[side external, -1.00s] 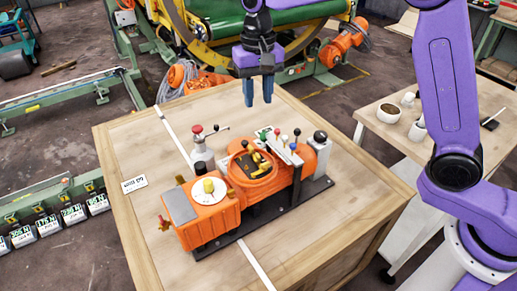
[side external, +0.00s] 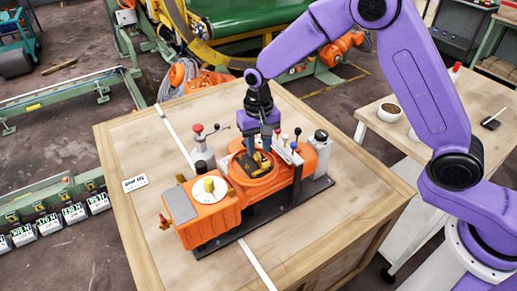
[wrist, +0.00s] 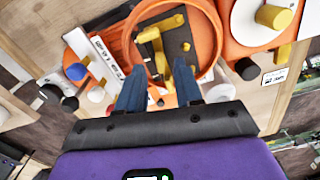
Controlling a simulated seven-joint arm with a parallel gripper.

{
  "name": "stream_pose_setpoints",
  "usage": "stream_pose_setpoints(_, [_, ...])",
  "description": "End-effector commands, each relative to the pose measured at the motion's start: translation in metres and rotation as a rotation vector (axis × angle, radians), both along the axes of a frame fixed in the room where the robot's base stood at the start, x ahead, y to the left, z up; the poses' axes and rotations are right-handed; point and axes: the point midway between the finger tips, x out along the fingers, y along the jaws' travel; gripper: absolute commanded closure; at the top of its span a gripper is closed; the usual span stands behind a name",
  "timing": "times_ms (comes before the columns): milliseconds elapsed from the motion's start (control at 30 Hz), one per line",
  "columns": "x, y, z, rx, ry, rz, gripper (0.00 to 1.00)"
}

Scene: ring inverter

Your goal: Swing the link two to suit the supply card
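The orange ring inverter machine (side external: 212,222) stands on a wooden crate top. Its round orange housing holds a dark plate with yellow links (side external: 262,160); the links also show in the wrist view (wrist: 150,36). I cannot tell which one is link two. The supply card (side external: 135,183) lies flat at the crate's left edge, and shows at right in the wrist view (wrist: 275,76); its print is too small to read surely. My gripper (side external: 263,146) points down just above the housing. Its blue fingers (wrist: 160,82) are apart, with nothing clearly held between them.
A white dial with a yellow knob (side external: 209,186) is on the machine's left part. The crate's front (side external: 300,225) is clear. A side table (side external: 460,110) stands at right.

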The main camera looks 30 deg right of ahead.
Motion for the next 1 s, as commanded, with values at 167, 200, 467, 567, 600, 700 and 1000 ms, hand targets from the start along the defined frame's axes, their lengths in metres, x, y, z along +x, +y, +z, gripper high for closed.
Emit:
stream_pose_setpoints(167, [0.0,0.0,-0.015,0.0,0.001,0.0,0.65])
stream_pose_setpoints(200, [0.0,0.0,-0.017,0.0,0.0,0.0,0.65])
stream_pose_setpoints(467, [0.0,0.0,-0.018,0.0,0.0,0.0,0.65])
stream_pose_setpoints(567, [0.0,0.0,-0.018,0.0,0.0,0.0,0.81])
stream_pose_setpoints(600, [0.0,0.0,-0.018,0.0,0.0,0.0,0.94])
stream_pose_setpoints(700, [0.0,0.0,-0.018,0.0,0.0,0.0,1.0])
stream_pose_setpoints(1000, [0.0,-0.001,-0.018,0.0,0.0,0.108,1.0])
